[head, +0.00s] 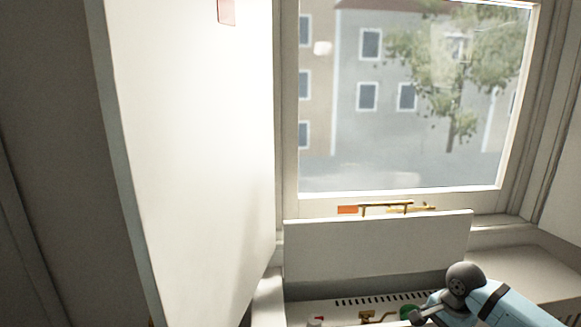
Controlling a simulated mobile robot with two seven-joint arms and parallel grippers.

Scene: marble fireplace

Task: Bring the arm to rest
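My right arm (485,298) comes in from the lower right corner, light blue with a dark grey joint. Its gripper end runs to the bottom edge of the head view and is mostly cut off, so I cannot tell how the fingers stand. My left arm and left gripper are not in view.
A tall white panel (195,160) stands at the left. A window (400,100) is behind. Below it stands an upright white board (378,245) with a brass-coloured handle (386,206) above its top edge. Small objects, one green (408,311), lie at the bottom near the arm.

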